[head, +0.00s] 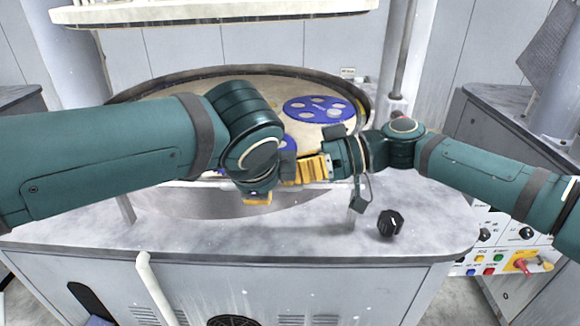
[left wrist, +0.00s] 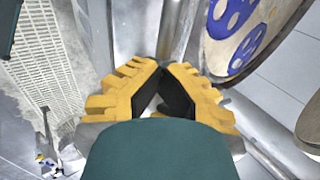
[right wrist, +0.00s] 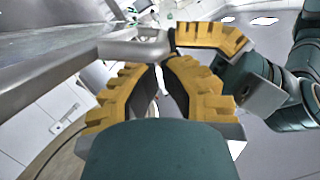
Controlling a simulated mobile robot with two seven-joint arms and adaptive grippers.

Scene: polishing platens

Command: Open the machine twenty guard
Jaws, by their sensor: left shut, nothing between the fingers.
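The machine has a large round platen (head: 240,85) carrying blue discs (head: 319,109) with holes. A curved grey metal panel (head: 190,204) with a pale top rail stands at its front; it may be the guard, but no number is readable. My left gripper (head: 256,198) is shut and empty in front of this panel; its fingertips meet in the left wrist view (left wrist: 161,66). My right gripper (head: 300,169) is at the front rim, beside the left one. In the right wrist view its fingertips (right wrist: 160,65) nearly meet, close to a grey metal bar (right wrist: 130,48); whether they grip it is hidden.
A black knob (head: 391,223) stands on the grey worktop (head: 430,225) at the right. A panel of coloured buttons and a red switch (head: 524,264) is farther right. A white pipe (head: 160,285) rises at the front. My arms hide much of the front rim.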

